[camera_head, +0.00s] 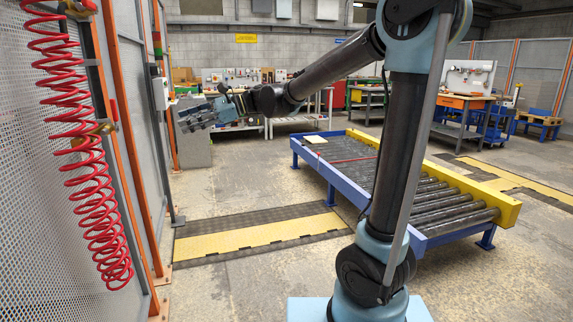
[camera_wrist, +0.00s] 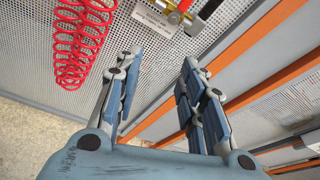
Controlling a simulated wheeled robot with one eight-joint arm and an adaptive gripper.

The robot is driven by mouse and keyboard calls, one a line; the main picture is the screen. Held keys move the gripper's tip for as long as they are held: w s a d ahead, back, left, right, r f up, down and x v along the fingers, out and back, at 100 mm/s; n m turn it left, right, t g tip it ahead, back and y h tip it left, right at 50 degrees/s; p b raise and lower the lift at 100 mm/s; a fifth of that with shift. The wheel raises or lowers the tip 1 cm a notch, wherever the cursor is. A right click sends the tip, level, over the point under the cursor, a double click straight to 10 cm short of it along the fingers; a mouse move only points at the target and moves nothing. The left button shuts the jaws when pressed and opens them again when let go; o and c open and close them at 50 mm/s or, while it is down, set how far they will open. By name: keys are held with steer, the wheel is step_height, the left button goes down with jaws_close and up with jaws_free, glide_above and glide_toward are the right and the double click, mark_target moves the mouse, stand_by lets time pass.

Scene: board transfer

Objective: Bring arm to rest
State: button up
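My gripper (camera_head: 196,116) is stretched out to the left at the end of my raised arm in the head view. It is in the air, well apart from the roller conveyor. In the wrist view my gripper (camera_wrist: 160,78) shows its two blue-grey fingers spread apart with nothing between them. Beyond the fingers are the perforated fence panel and orange posts. A small pale flat piece (camera_head: 315,139) lies on the far left end of the conveyor; I cannot tell what it is.
The roller conveyor (camera_head: 512,208) with blue and yellow rails stands to the right, behind my arm. A mesh fence (camera_head: 125,120) with a red coiled hose (camera_head: 85,160) is at the left; the hose also shows in the wrist view (camera_wrist: 78,45). A yellow-black floor mat (camera_head: 255,234) lies between.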

steer(key=s+d+f+n+t+h, duration=0.2)
steer(key=s+d+f+n+h, duration=0.2)
steer(key=d+f, duration=0.6)
steer(key=s+d+f+n+t+h, duration=0.1)
steer(key=s+d+f+n+h, duration=0.2)
steer(key=d, duration=2.1)
steer(key=s+d+f+n+t+h, duration=0.2)
steer(key=s+d+f+n+h, duration=0.2)
steer(key=d+f, duration=1.2)
steer(key=s+f+h, duration=0.2)
steer(key=s+h, duration=0.1)
steer(key=s, duration=0.2)
steer(key=shift+s+d+n+t+h, duration=0.3)
steer(key=shift+s+d+h, duration=0.1)
steer(key=shift+f, duration=0.1)
steer(key=shift+w+f, duration=0.2)
steer(key=shift+w, duration=0.3)
